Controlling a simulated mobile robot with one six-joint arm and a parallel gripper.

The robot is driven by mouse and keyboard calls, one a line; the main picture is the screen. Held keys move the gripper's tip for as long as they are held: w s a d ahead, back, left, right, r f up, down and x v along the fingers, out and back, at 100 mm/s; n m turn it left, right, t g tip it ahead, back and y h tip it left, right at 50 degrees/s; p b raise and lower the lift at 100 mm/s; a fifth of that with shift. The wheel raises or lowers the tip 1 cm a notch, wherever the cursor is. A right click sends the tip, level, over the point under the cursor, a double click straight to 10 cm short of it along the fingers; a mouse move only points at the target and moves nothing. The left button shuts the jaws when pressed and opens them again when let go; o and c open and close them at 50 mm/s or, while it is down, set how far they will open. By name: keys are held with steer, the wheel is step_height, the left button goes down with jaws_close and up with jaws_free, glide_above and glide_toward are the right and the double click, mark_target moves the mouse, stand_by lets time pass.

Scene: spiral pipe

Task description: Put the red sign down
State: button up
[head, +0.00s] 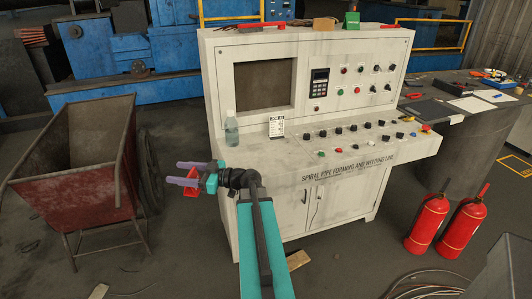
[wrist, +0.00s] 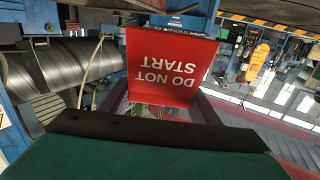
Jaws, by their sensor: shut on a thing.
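The red sign (wrist: 172,68) with white "DO NOT START" lettering fills the upper middle of the wrist view, with its text upside down. My gripper (head: 182,173), with purple fingers, is shut on the sign. In the head view only a small red part of the sign (head: 191,193) shows beneath the fingers. They hold it in the air, left of the white control console (head: 345,190) and right of the red cart. The exact grip contact is hidden.
The console's sloped panel carries several knobs, a clear bottle (head: 231,130) and a small white card (head: 276,127). A rusty red cart (head: 75,195) stands at left. Two fire extinguishers (head: 427,224) stand at right. A dark table (head: 470,115) holds papers. Open floor lies between cart and console.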

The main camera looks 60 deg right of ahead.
steer(key=s+d+m+h, duration=0.1)
steer(key=s+d+h, duration=0.1)
steer(key=s+d, duration=0.2)
steer(key=s+d+r+m+t+h+b, duration=0.1)
steer(key=s+d+h, duration=0.1)
steer(key=d, duration=0.7)
steer(key=s+d+r+m+h, duration=0.1)
steer(key=s+d, duration=0.4)
steer(key=d, duration=0.2)
steer(key=shift+s+m+t+h, duration=0.3)
steer(key=shift+m+h, duration=0.1)
steer(key=s+d+r+m+h+b, duration=0.1)
steer(key=s+d+m+h, duration=0.1)
steer(key=s+d, duration=0.5)
steer(key=s+d+r+m+h+b, duration=0.1)
steer(key=s+d+h, duration=0.3)
steer(key=s+d, duration=0.4)
steer(key=s+r+m, duration=0.1)
steer(key=s, duration=0.2)
steer(key=shift+s+d, duration=0.15)
steer(key=shift+s, duration=0.05)
steer(key=shift+w, duration=0.1)
steer(key=w+f+p, duration=0.1)
steer(key=w+p, duration=0.3)
steer(key=w, duration=1.2)
steer(key=shift+f, duration=0.35)
